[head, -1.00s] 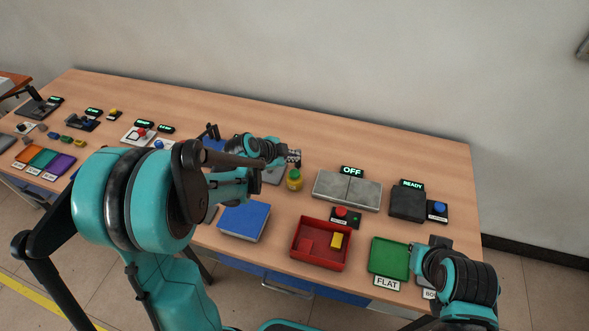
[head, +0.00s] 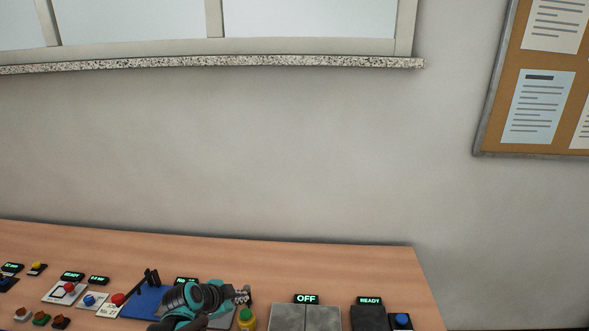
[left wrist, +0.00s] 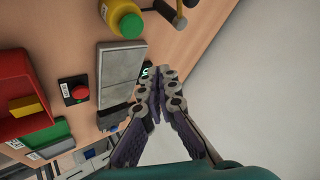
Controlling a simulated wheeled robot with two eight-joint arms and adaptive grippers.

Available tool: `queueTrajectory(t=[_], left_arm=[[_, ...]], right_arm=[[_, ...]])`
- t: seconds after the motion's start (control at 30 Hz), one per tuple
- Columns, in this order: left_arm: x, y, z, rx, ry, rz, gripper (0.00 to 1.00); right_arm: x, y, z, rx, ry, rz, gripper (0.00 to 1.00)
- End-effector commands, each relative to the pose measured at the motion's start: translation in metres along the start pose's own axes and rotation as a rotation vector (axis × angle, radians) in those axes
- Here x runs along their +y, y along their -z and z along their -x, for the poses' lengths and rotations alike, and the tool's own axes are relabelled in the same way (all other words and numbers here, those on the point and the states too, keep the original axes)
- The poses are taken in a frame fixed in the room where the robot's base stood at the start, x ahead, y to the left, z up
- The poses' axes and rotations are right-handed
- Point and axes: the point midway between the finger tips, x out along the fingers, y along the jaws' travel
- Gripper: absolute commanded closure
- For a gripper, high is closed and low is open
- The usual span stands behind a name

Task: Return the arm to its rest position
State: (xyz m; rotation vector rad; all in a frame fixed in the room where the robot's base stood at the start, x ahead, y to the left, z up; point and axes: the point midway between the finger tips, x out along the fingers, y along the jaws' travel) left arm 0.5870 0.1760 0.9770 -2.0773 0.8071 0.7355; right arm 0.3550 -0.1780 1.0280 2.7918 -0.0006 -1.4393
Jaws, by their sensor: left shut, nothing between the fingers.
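My left gripper (head: 243,295) shows at the bottom of the head view, above the table beside a yellow bottle with a green cap (head: 246,318). In the left wrist view its fingers (left wrist: 160,90) are closed together at the tips, with nothing between them. The left arm reaches in from the bottom, and most of it is out of the head view. My right gripper is not in view now.
The grey plate unit (head: 305,317) with an OFF display (head: 306,299) stands right of the bottle. A dark block (head: 369,318) and a blue button (head: 402,320) are further right. The left wrist view shows a red tray (left wrist: 12,80) and a green tray (left wrist: 40,130).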

Motion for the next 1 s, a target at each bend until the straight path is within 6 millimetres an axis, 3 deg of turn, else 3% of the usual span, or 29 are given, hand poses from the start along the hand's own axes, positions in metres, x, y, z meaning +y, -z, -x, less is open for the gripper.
queueTrajectory(t=[0.23,0.5,0.73,1.0], left_arm=[[0.049,0.013,0.081,-0.113,0.017,0.355,1.0],[0.111,-0.004,0.152,-0.214,0.117,0.761,1.0],[0.142,-0.023,0.18,-0.243,0.2,0.981,1.0],[0.147,-0.027,0.185,-0.246,0.221,1.03,1.0]], right_arm=[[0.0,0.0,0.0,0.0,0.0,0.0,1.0],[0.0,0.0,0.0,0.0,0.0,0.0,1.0],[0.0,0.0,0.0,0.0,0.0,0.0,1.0],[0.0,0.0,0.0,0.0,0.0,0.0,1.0]])
